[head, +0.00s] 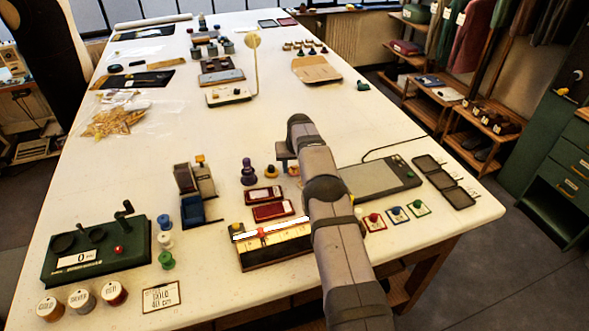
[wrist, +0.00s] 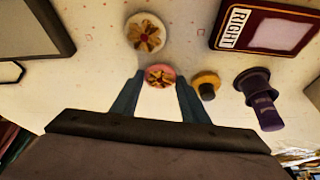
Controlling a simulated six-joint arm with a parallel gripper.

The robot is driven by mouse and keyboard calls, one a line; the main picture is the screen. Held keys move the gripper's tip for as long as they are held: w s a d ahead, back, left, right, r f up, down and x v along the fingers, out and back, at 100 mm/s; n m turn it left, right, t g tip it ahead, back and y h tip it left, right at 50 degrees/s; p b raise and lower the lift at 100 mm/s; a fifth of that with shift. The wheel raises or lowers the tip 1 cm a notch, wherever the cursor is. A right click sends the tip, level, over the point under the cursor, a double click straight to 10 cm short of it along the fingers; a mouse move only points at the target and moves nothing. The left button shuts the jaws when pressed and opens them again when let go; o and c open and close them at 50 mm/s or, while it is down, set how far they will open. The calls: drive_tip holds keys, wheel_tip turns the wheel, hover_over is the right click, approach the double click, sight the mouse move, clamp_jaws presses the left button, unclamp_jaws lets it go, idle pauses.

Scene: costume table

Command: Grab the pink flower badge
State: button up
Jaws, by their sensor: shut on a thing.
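The pink flower badge (wrist: 160,75), a small pink disc with a gold flower, sits between the fingertips of my gripper (wrist: 160,82) in the wrist view. The fingers are shut on its two sides. Whether it touches the tabletop or is held just above it, I cannot tell. A cream badge with a gold flower (wrist: 146,34) lies just beyond it, apart from the fingers.
Right of my fingers in the wrist view are a small gold-and-black piece (wrist: 206,86) and a purple hat-shaped piece (wrist: 260,98). A dark red pad marked RIGHT (wrist: 228,27) lies beyond. A grey tablet (head: 380,178) is right of my arm.

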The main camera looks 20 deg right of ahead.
sight(295, 171)
wheel_tip(295, 171, up, 10)
drive_tip(key=p, duration=0.1)
drive_tip(key=shift+p, duration=0.35)
drive_tip(key=shift+f, duration=0.15)
